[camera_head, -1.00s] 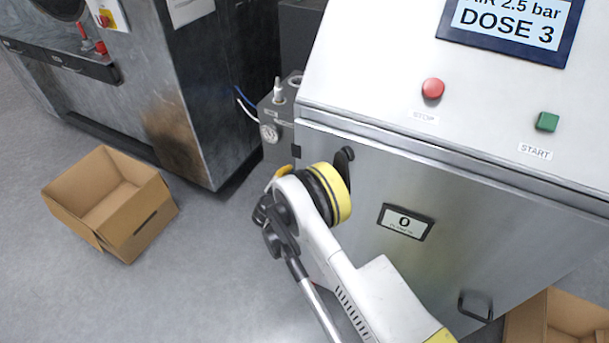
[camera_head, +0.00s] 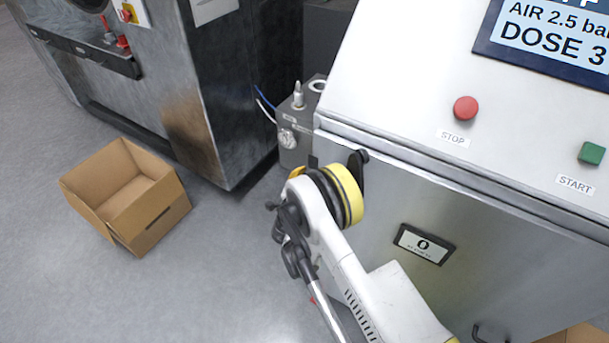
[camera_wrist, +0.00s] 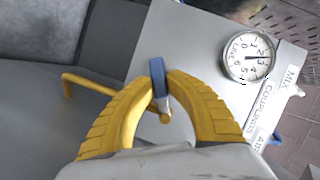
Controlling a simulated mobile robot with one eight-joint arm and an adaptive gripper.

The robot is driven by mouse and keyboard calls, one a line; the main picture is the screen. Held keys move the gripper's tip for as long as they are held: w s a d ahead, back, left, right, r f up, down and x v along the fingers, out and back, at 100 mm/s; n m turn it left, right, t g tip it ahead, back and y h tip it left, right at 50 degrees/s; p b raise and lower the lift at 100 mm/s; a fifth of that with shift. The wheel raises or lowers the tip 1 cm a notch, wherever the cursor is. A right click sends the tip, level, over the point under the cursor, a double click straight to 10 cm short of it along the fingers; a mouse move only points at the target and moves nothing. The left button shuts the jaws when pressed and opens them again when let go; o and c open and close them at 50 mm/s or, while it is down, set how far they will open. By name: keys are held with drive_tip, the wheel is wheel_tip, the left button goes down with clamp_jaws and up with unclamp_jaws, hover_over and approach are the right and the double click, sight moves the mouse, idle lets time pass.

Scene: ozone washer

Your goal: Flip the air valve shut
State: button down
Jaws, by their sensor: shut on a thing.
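In the wrist view my gripper (camera_wrist: 161,78) has its two yellow fingers closed on a blue lever (camera_wrist: 158,70), gripped between the fingertips. A silver stem and a small brass-coloured end show just below it. The lever sits in front of a grey panel (camera_wrist: 190,40). A label reading AIR (camera_wrist: 262,140) is at the panel's right edge; which valve it belongs to I cannot tell. In the head view my arm hides the gripper and the lever from sight.
A round LINE gauge (camera_wrist: 247,54) and a MIX label (camera_wrist: 291,76) are right of the fingers. A bent yellow bar (camera_wrist: 95,84) is at left. The steel washer (camera_head: 400,215) stands right of my arm. An open carton (camera_head: 150,220) lies on the floor at left.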

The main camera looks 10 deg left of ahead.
drive_tip(key=shift+r, duration=0.1)
drive_tip(key=c, duration=1.3)
unclamp_jaws()
drive_tip(key=shift+c, duration=0.2)
